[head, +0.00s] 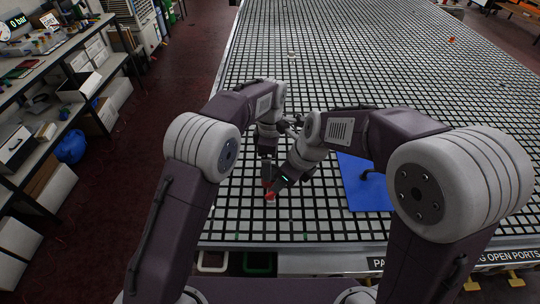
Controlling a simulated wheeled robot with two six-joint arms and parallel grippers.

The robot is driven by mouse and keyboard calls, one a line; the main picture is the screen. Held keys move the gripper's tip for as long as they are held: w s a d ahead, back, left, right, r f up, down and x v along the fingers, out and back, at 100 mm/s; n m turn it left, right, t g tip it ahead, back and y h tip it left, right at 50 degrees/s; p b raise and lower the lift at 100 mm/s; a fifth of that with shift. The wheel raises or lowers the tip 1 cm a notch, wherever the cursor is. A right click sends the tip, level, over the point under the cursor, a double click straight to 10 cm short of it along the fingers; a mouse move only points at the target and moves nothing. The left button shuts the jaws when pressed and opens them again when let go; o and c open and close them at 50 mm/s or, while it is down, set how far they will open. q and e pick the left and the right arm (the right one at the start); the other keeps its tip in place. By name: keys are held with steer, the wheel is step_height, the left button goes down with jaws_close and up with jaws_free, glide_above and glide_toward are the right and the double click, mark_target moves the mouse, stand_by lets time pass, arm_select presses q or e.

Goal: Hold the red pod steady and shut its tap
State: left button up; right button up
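The red pod (270,197) is a small red and pale thing on the black-and-white grid table (255,222), near its front edge. My grippers and arms partly hide it, and I cannot make out its tap. My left gripper (267,181) points down at the pod from behind it. My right gripper (277,188) slants down to the left and reaches the pod from the right. Both sets of fingertips are at or very close to the pod. The fingers are too small and overlapped to tell whether either gripper is shut on it.
A blue sheet (362,196) with a dark hooked thing (372,173) lies right of the grippers. A small pale object (292,54) and an orange one (451,39) sit far back. Shelves (60,112) stand at left. The grid left of the pod is clear.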

mark_target(271, 184)
arm_select(q)
step_height(271, 184, down, 7)
steer(key=shift+r, duration=0.1)
